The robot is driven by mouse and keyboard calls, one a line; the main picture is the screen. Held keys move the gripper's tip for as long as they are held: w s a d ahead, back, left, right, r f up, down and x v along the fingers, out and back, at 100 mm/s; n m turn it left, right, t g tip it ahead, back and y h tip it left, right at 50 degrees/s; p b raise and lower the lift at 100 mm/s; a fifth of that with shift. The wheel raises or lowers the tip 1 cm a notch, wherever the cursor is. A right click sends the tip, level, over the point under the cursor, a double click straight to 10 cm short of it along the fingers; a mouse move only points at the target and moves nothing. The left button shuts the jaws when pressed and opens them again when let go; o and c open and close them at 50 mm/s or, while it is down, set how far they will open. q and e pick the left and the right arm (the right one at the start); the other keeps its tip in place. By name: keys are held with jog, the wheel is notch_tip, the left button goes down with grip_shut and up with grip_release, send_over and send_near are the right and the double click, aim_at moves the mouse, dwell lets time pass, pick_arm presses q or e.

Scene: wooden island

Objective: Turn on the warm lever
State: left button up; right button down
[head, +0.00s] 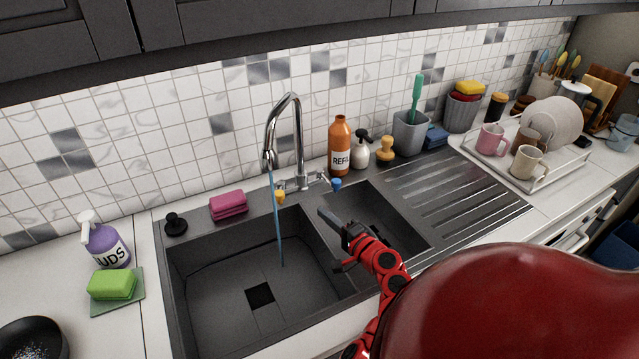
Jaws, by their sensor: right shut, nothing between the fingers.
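A chrome faucet (300,150) stands behind the dark double sink, and a thin bluish stream of water (277,220) falls from its spout into the left basin. At its base are two small levers: an orange-yellow one (280,196) on the left, which I take to be the warm lever, and a blue one (336,184) on the right. My right gripper (328,217) is shut and empty above the sink, over the divider and right basin. It is in front of the faucet, nearer the blue lever, and appears apart from both. My left gripper is out of view.
The left basin (215,290) is empty but for the water and drain. Behind the sink stand a pink sponge (228,205), an orange refill bottle (339,145) and a soap dispenser (360,153). A purple soap bottle (105,245) stands left; a dish rack (545,180) is far right.

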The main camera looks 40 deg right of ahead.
jog(key=p, duration=0.2)
send_near(283, 197)
jog(key=w+d, duration=0.4)
jog(key=w+a+p, duration=0.2)
jog(key=w, duration=0.1)
jog(key=shift+a+f, duration=0.2)
jog(key=shift+a, duration=0.05)
jog(key=shift+w+a+m+h+b, duration=0.2)
jog(key=shift+w+a+m+h, duration=0.1)
jog(key=shift+a+h, duration=0.2)
jog(key=shift+w+a+m+h+b, duration=0.2)
jog(key=shift+a+m+h, duration=0.1)
jog(key=shift+a+h, duration=0.2)
jog(key=shift+d, duration=0.2)
